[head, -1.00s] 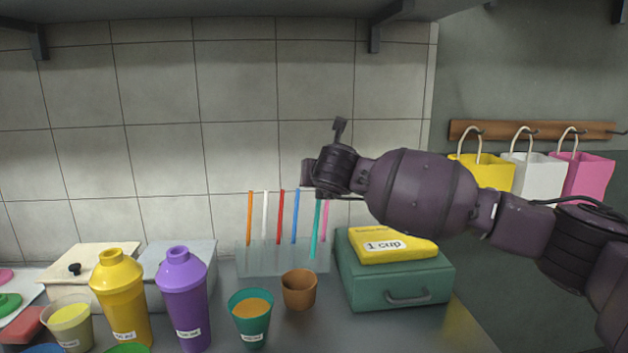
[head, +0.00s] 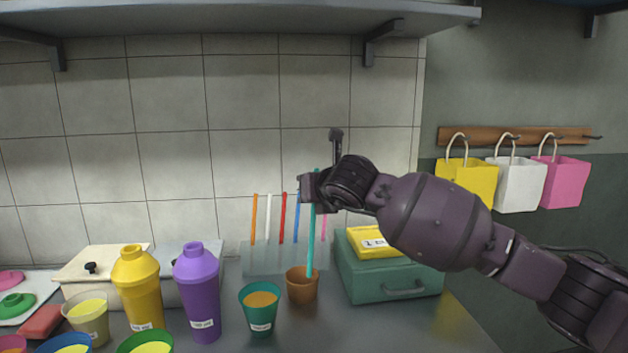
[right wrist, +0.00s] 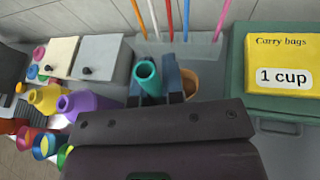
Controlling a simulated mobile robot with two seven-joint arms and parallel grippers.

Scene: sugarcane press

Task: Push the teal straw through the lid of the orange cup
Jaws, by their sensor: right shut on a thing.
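My right gripper (head: 313,190) is shut on the teal straw (head: 311,238) near its upper end. The straw hangs nearly upright, and its lower end appears at the rim of the orange-brown cup (head: 302,287); whether it is inside or just in front of it I cannot tell. In the right wrist view the straw (right wrist: 148,76) shows nearly end-on between the fingers, with the cup (right wrist: 189,84) partly hidden behind the right finger. I cannot make out a lid on the cup. My left gripper is not in view.
A straw rack (head: 265,258) with several straws stands behind the cup. A teal cup (head: 259,312) and a purple bottle (head: 198,300) stand to the left. A green box (head: 390,278) with a yellow pack (head: 372,243) stands close on the right.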

